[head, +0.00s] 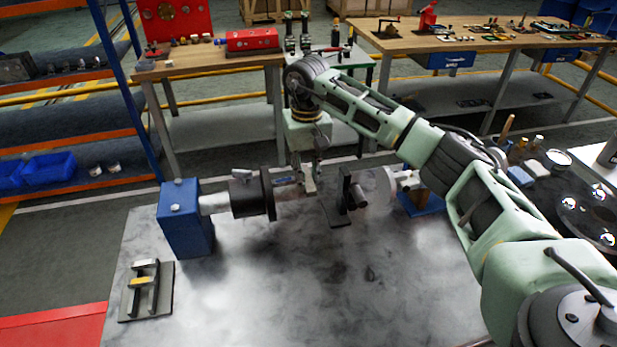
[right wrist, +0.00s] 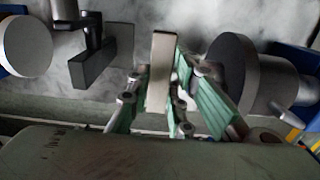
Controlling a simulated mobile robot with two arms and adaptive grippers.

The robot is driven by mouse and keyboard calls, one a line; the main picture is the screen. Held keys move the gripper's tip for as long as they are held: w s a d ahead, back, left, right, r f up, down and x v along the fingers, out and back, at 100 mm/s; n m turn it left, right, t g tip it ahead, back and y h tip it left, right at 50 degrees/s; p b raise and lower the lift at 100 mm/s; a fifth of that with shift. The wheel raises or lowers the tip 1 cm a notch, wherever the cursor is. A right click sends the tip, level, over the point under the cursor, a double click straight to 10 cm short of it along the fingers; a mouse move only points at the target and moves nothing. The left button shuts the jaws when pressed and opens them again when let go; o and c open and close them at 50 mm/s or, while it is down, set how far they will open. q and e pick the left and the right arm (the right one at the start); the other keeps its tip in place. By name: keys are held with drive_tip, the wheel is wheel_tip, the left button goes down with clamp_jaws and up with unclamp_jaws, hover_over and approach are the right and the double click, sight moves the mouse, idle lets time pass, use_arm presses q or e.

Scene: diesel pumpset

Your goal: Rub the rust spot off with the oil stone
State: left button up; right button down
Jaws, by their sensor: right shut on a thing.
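My right gripper (head: 305,182) hangs down over the shaft assembly on the metal table, between the two coupling halves. In the right wrist view its green fingers (right wrist: 175,95) are shut on a pale, flat bar, the oil stone (right wrist: 159,70). On the left, a dark coupling disc (head: 255,194) sits on a shaft from a blue block (head: 184,218); the disc also shows in the right wrist view (right wrist: 230,76). A pale disc (head: 377,192) faces it on the right. I cannot make out the rust spot. My left gripper is not in view.
A dark plate on a bracket (head: 340,205) stands close right of the gripper; it shows in the wrist view (right wrist: 100,62). The table's front middle (head: 290,300) is clear. Workbenches (head: 210,62) stand behind.

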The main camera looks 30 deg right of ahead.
drive_tip(key=shift+w+f, duration=0.1)
drive_tip(key=shift+w, duration=0.1)
drive_tip(key=shift+s+a, duration=0.2)
drive_tip(key=shift+s, duration=0.95)
drive_tip(key=shift+w+d, duration=0.25)
drive_tip(key=shift+w, duration=0.9)
drive_tip(key=shift+s+a, duration=0.25)
drive_tip(key=shift+s, duration=0.9)
drive_tip(key=shift+w+d+b, duration=0.25)
drive_tip(key=shift+w+b, duration=0.05)
drive_tip(key=shift+w, duration=0.85)
drive_tip(key=shift+s+a, duration=0.25)
drive_tip(key=shift+s, duration=0.9)
drive_tip(key=shift+w+d, duration=0.25)
drive_tip(key=shift+w, duration=0.9)
